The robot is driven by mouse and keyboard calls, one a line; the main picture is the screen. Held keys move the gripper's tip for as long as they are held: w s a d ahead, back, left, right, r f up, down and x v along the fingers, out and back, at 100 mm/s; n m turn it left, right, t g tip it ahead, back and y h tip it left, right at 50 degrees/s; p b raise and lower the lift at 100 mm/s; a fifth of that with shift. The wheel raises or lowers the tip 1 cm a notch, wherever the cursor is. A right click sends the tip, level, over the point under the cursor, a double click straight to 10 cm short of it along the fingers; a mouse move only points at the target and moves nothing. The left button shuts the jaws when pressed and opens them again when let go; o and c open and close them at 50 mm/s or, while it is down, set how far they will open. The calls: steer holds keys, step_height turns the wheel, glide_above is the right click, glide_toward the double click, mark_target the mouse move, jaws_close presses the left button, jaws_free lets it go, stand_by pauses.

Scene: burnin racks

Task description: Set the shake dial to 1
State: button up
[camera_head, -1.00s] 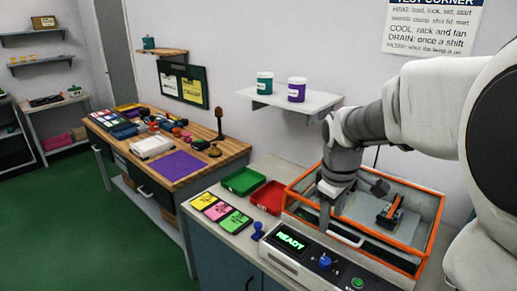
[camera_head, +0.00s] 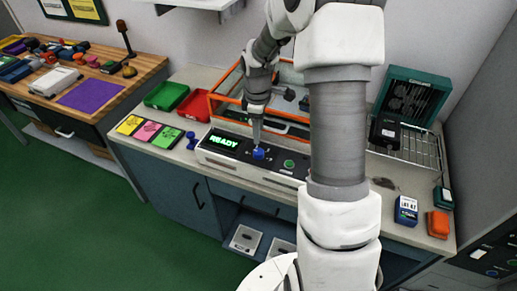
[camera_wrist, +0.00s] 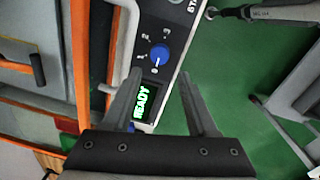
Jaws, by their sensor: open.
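The shake dial is a blue knob (camera_head: 258,153) on the front control panel of the orange-framed machine, between the lit READY display (camera_head: 223,141) and a green button (camera_head: 289,164). In the wrist view the dial (camera_wrist: 160,54) shows a pale pointer line on the side toward my gripper. Small white marks ring it, too small to read surely. My gripper (camera_wrist: 160,76) is open and empty, its two fingers spread either side of the dial's line. In the head view my gripper (camera_head: 257,136) points down just above the dial; contact cannot be told.
The machine's orange-framed box (camera_head: 228,105) stands behind the panel. Green (camera_head: 166,95) and red (camera_head: 195,105) trays and coloured cards (camera_head: 148,131) lie to the left. A green fan unit (camera_head: 410,95) and wire rack (camera_head: 420,150) stand to the right.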

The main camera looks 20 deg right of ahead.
mark_target(259, 151)
steer(key=f, duration=0.9)
steer(key=shift+w+d+f, duration=0.15)
steer(key=shift+w+f, duration=0.1)
jaws_close()
